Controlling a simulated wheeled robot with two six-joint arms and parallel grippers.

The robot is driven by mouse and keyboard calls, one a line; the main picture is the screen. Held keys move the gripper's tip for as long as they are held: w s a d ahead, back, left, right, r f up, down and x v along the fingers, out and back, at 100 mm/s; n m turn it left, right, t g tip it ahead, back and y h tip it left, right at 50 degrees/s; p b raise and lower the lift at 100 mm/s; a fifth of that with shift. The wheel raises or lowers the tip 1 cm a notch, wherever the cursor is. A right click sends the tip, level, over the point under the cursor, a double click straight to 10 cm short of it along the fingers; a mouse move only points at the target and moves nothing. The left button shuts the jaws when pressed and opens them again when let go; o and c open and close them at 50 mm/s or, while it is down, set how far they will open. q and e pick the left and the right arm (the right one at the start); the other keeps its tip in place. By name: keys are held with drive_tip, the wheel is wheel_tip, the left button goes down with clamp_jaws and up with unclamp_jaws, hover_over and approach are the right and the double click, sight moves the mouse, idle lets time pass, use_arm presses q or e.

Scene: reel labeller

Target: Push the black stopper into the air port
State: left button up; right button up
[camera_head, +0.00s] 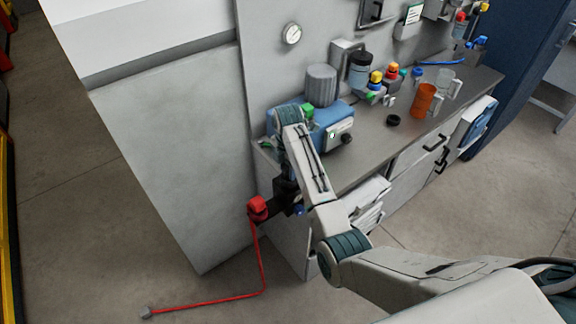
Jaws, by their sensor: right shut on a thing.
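My right gripper (262,214) reaches down past the bench's near left corner and is shut on a red block-like piece (257,205). A red line (263,272) hangs from this piece to the floor and ends in a small grey piece (146,312). A small black round piece (393,120) lies on the bench top, apart from the gripper. I cannot tell whether it is the black stopper. I cannot make out the air port. My left gripper is not in view.
The grey bench (425,118) carries a blue machine (332,117), a grey cylinder (321,86), a dark jar (360,71), an orange cup (423,100) and small coloured-cap items. A tall pale cabinet (175,140) stands left. The floor in front is mostly clear.

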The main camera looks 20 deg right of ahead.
drive_tip(key=shift+f, duration=0.55)
drive_tip(key=shift+r, duration=0.15)
drive_tip(key=shift+w+r, duration=0.1)
drive_tip(key=shift+r, duration=0.1)
drive_tip(key=shift+f, duration=0.1)
drive_tip(key=shift+f, duration=0.2)
drive_tip(key=shift+s+r, duration=0.25)
drive_tip(key=shift+r, duration=0.05)
idle(0.3)
drive_tip(key=shift+f, duration=0.1)
